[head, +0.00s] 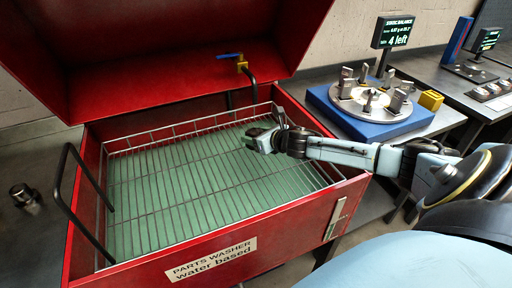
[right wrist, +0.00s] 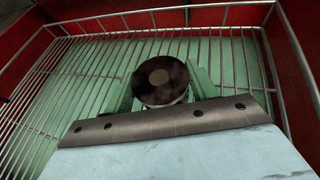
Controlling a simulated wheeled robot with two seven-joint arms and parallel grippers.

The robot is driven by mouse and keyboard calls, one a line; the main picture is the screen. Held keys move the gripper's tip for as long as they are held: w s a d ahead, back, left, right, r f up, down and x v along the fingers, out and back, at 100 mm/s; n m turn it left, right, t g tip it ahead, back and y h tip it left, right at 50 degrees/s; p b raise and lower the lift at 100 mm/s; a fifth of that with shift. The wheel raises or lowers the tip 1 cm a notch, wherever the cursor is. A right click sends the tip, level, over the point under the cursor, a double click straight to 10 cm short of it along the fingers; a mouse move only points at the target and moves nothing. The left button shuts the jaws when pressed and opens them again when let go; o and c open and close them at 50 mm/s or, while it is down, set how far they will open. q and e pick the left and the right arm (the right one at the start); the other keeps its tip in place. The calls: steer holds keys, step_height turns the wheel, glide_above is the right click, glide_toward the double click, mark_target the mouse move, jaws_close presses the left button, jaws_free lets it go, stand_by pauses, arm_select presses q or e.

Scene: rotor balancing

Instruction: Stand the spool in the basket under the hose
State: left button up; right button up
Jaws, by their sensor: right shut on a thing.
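My right gripper (head: 257,138) reaches in over the right part of the wire basket (head: 170,129) and is shut on a dark round thing (right wrist: 160,80), which I take to be the spool. In the right wrist view its round end face with a brown centre shows between the two fingers (right wrist: 160,92). In the head view it is mostly hidden by the gripper, and I cannot tell whether it touches the basket floor. The black hose (head: 253,88) hangs from a brass fitting with a blue lever at the washer's back, behind the gripper. My left gripper is not in view.
The red parts washer (head: 290,252) has its lid (head: 150,50) raised. A black bar handle (head: 62,190) stands at its left. A small dark metal part (head: 25,197) lies on the left bench. A balancing rotor on a blue base (head: 365,122) stands at right. The basket's middle and left are clear.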

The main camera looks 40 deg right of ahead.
steer(key=shift+f, duration=0.3)
step_height(320, 180, down, 3)
steer(key=shift+f+b, duration=0.15)
steer(key=shift+b, duration=0.4)
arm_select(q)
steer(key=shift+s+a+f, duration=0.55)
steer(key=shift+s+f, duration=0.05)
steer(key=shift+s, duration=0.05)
arm_select(e)
steer(key=o, duration=0.7)
steer(key=shift+f, duration=0.1)
steer(key=shift+c, duration=0.2)
steer(key=o, duration=0.4)
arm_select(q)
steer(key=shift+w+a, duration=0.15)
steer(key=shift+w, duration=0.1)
arm_select(e)
steer(key=shift+o, duration=0.2)
